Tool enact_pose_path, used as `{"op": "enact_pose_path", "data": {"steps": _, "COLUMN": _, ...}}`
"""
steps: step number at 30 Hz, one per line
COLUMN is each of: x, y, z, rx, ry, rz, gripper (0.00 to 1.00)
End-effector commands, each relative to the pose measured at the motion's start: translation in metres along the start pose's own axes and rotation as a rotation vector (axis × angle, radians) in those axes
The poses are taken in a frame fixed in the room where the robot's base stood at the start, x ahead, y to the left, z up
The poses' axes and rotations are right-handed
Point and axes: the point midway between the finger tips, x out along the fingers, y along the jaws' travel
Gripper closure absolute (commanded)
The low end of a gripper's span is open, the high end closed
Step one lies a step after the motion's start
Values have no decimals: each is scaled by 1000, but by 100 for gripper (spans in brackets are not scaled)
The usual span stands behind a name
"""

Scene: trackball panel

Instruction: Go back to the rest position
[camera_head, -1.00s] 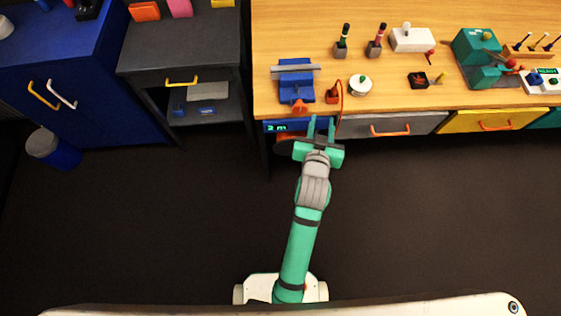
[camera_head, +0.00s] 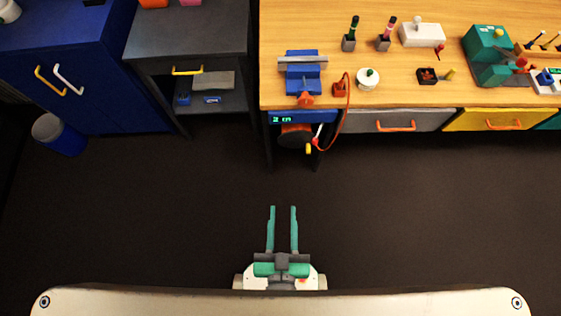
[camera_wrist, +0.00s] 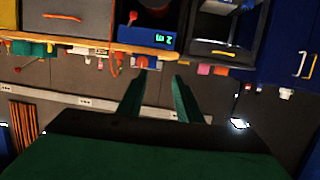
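My gripper (camera_head: 283,210) is drawn back close to my body at the bottom centre of the head view. Its two green fingers point up the picture, parallel and apart, with nothing between them. It is over the dark floor, well clear of the workbench. In the wrist view its fingers (camera_wrist: 158,85) also stand apart and empty. The trackball panel (camera_head: 290,118) with a green-lit display is under the bench's left front edge; a dark round part, a white-and-red stick and a yellow piece show below it. The panel's display also shows in the wrist view (camera_wrist: 155,39).
The wooden workbench (camera_head: 400,93) carries a blue vise (camera_head: 301,75), a white round pot (camera_head: 368,79) and a green machine (camera_head: 490,60). A grey cabinet (camera_head: 188,50) and a blue cabinet (camera_head: 80,75) stand left, with a blue bin (camera_head: 60,135). The floor (camera_head: 400,215) between is clear.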

Motion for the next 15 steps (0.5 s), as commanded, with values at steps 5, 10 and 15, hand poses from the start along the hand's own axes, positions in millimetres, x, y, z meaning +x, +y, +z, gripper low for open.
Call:
{"op": "enact_pose_path", "data": {"steps": 5, "x": -24, "y": -5, "z": -5, "rx": -1, "ry": 8, "rz": -18, "gripper": 68}}
{"op": "enact_pose_path", "data": {"steps": 10, "x": -27, "y": -5, "z": -6, "rx": -1, "ry": 12, "rz": -21, "gripper": 68}}
{"op": "enact_pose_path", "data": {"steps": 15, "x": -27, "y": -5, "z": -6, "rx": -1, "ry": 12, "rz": -20, "gripper": 68}}
